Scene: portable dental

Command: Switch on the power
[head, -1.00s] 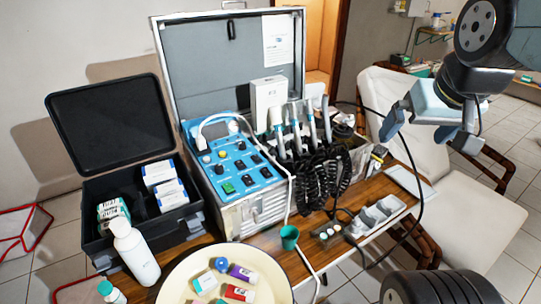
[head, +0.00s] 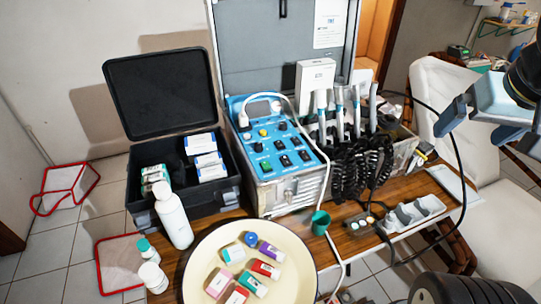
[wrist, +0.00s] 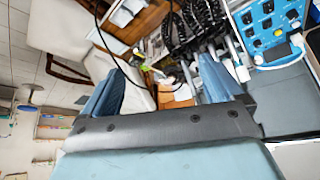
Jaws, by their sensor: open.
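The portable dental unit has a blue control panel (head: 272,145) in an open metal case (head: 296,192) on the wooden table. The panel carries several dark switches, a green rocker switch (head: 265,166) at its lower left, a yellow knob and a gauge. I cannot read the labels or tell whether any switch is on. My gripper (head: 494,120) is at the right edge, open and empty, well apart from the panel. In the wrist view my gripper (wrist: 163,88) shows its two fingers spread, with the blue panel (wrist: 268,22) turned at the upper right.
Dental handpieces (head: 340,112) with coiled black hoses stand right of the panel. A white cable arches over the panel. A black case (head: 172,140), a white bottle (head: 174,215), a round cream tray (head: 200,284) and a green cup (head: 320,222) stand around the unit.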

